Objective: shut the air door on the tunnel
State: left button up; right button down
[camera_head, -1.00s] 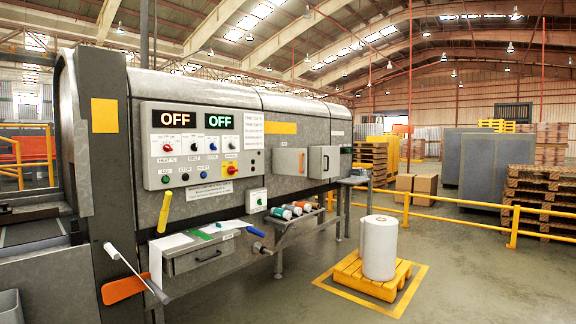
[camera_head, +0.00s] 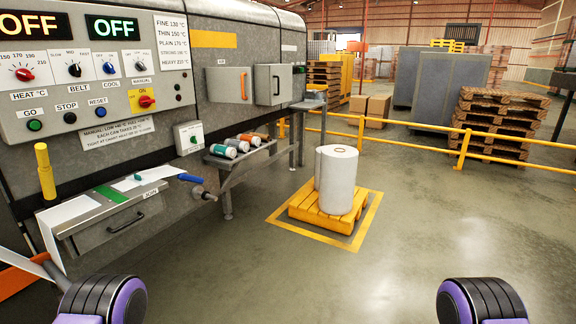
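A grey door with an orange handle (camera_head: 233,94) is on the front of the grey tunnel, right of the control panel, under a small label that seems to read AIR. Beside it on the right is a grey box-like door (camera_head: 268,86) with a dark handle, which stands out from the tunnel wall. I cannot tell from here whether the orange-handled door is fully closed or slightly ajar. Purple and black parts of my two arms show at the bottom left and bottom right. No gripper fingers are visible.
A control panel (camera_head: 100,108) shows two OFF displays. A drawer ledge (camera_head: 110,222) and a shelf with several cans (camera_head: 228,150) jut out below. A white roll (camera_head: 337,180) stands on a yellow pallet (camera_head: 305,208). Yellow railing (camera_head: 400,137) runs behind. The floor in front is clear.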

aim_at(224, 85)
jog(key=u, duration=0.15)
jog(key=i, duration=2.15)
jog(key=u, duration=0.55)
